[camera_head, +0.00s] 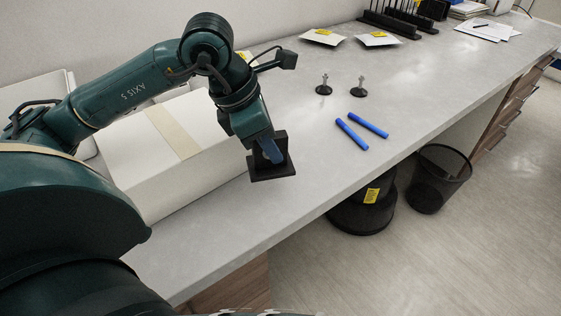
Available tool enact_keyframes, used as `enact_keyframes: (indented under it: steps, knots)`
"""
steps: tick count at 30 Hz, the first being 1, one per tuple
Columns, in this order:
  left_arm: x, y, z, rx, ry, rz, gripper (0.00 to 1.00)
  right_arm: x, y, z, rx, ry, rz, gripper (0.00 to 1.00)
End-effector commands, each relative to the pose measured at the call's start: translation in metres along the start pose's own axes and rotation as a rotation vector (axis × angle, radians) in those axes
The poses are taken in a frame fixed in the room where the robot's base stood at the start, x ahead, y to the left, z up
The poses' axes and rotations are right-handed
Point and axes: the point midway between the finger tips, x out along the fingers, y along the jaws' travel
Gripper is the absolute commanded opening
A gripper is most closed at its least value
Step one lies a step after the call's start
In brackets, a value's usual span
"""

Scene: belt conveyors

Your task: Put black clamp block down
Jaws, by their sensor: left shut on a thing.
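The black clamp block (283,167) is at the fingertips of my left gripper (271,152). It has a flat base plate and an upright part. The gripper points down and is shut on the block, above or at the grey tabletop (330,175) near its front edge. I cannot tell whether the base touches the table. My right gripper is not in view.
A white box (155,168) with a tan strip stands left of the block. Two blue markers (360,130) and two black-footed posts (341,88) lie or stand to the right. Black racks (398,20) are at the back. A mesh bin (438,178) stands on the floor.

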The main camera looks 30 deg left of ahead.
Motion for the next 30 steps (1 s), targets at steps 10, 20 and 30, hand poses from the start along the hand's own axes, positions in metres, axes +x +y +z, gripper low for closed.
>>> enact_keyframes:
  steps: [10,20,30]
  knots:
    - [0.049,0.000,-0.021,0.000,0.001,0.000,0.00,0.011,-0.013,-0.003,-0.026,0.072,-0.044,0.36]
    - [0.065,0.000,-0.027,0.000,-0.001,0.001,0.00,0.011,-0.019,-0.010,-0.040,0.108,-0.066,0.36]
    - [0.067,0.000,-0.028,0.000,0.001,0.001,0.32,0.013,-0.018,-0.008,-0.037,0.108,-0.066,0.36]
